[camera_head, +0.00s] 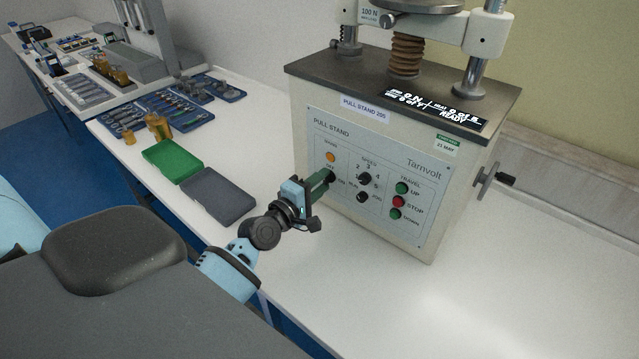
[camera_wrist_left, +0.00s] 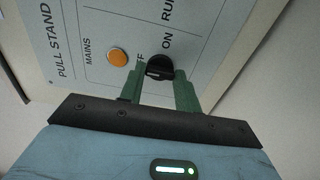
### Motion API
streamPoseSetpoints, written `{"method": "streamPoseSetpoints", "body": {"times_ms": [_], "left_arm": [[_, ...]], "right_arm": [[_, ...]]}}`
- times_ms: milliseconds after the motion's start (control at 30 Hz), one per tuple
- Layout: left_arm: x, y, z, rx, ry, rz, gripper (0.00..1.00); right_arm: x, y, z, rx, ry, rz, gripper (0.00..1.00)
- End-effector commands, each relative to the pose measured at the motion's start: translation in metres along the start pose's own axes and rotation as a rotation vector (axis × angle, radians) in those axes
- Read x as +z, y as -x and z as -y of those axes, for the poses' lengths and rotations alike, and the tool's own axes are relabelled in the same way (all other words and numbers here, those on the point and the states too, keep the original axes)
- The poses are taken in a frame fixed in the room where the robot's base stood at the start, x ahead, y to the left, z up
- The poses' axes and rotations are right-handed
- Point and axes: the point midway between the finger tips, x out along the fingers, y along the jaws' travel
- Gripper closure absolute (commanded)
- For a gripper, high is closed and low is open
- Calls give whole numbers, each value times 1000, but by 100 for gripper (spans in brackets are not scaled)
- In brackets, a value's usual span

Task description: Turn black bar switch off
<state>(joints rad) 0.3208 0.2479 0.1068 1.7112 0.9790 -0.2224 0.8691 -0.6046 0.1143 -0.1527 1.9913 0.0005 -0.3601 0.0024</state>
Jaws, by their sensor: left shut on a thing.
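The black bar switch (camera_wrist_left: 160,64) sits on the light grey front panel of the pull stand, under the orange mains lamp (camera_head: 331,157). In the left wrist view the lamp (camera_wrist_left: 118,57) is beside the switch, with the ON label next to it and the OFF label partly covered. My left gripper (camera_head: 326,180) reaches the panel from the left, its green fingers on either side of the switch and shut on it. The fingers hide part of the bar, so I cannot tell for sure which label it points at. My right gripper is not in view.
The pull stand (camera_head: 470,185) stands on a white bench. Its speed knob (camera_head: 365,179), a lower black knob (camera_head: 362,197) and the red stop button (camera_head: 398,202) are right of my gripper. Bench is clear in front.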

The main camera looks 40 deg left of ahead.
Motion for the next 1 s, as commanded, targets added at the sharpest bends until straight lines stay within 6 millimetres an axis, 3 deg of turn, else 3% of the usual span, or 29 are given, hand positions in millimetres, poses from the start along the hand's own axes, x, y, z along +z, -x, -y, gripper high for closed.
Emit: {"method": "streamPoseSetpoints", "body": {"times_ms": [33, 200, 533, 1000], "left_arm": [[-1, 0, -2, 4, 0, -2, 65], [0, 0, -1, 3, 0, -1, 45], [0, 4, 0, 0, -1, 0, 45], [0, 66, 1, -1, 0, -1, 45]], "right_arm": [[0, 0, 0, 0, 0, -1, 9], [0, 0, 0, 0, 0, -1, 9], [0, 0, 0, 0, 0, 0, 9], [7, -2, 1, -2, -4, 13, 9]]}}
